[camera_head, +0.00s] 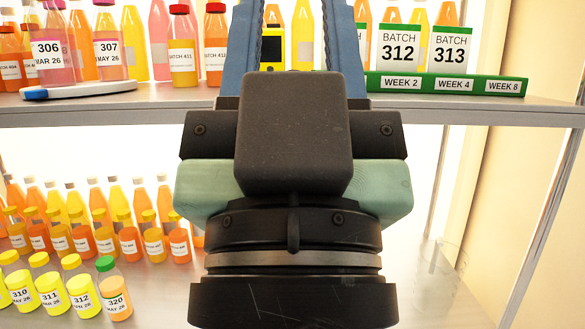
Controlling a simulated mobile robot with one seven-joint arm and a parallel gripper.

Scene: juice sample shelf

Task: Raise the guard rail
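I cannot identify a guard rail for certain. A green strip (445,84) labelled WEEK 2, WEEK 4 and WEEK 8 lies along the right part of the upper shelf, in front of bottles. The upper shelf's grey front edge (480,113) runs across the picture behind my gripper. My gripper (295,20) points up the picture, its two blue fingers apart with a wide gap. Bottles show through that gap, and I see nothing held. The fingertips are beyond the top edge of the frame. My gripper's dark body hides the middle of both shelves.
Upper-shelf bottles include 306 (50,62) and 307 (108,55) on a white and blue board (78,90), and 312 (398,45) and 313 (449,45). Below left stand rows of small bottles, including green-capped 320 (114,290).

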